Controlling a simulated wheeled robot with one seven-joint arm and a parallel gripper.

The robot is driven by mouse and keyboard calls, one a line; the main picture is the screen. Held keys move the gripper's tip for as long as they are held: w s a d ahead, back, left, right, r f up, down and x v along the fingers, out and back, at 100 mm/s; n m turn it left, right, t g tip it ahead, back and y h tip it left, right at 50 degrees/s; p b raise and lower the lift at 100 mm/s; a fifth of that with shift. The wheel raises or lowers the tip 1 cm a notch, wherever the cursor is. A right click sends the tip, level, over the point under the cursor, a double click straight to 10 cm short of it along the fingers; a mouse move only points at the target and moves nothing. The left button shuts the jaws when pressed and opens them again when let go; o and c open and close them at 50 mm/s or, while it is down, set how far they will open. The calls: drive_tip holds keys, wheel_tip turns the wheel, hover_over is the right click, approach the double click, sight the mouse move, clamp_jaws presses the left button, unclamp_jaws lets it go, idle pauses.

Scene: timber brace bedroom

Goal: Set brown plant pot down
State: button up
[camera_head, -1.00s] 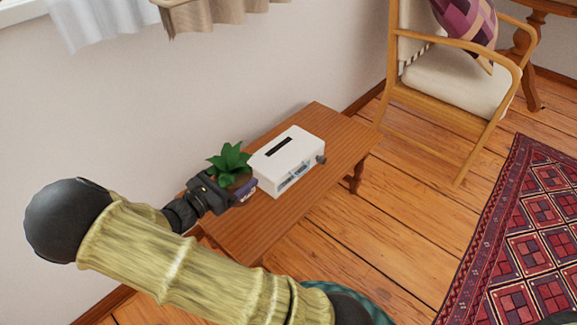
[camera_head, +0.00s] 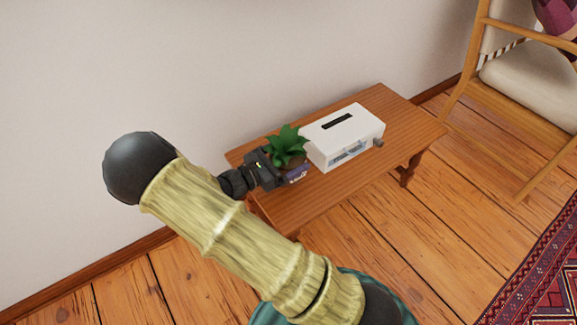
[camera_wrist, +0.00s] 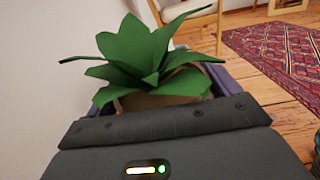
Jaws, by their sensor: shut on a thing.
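The brown plant pot (camera_wrist: 160,101) shows in the wrist view between my gripper's purple-grey fingers, with green pointed leaves (camera_wrist: 145,52) spreading above it. In the head view the leaves (camera_head: 287,143) stand at the left end of the low wooden table, and the pot is mostly hidden behind my gripper (camera_head: 293,172). My gripper is shut on the pot, which is upright. I cannot tell whether its base touches the table top (camera_head: 331,190).
A white box-like device (camera_head: 342,137) with a dark slot stands on the table just right of the plant. The wall is close behind. A wooden armchair (camera_head: 528,95) and a patterned red rug (camera_head: 545,255) lie to the right.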

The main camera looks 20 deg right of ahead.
sight(288, 165)
drive_tip(key=shift+f+b, duration=1.25)
drive_tip(key=shift+f, duration=0.6)
drive_tip(key=shift+f, duration=0.1)
drive_tip(key=o, duration=1.3)
drive_tip(key=p+v, duration=0.6)
drive_tip(key=v, duration=0.6)
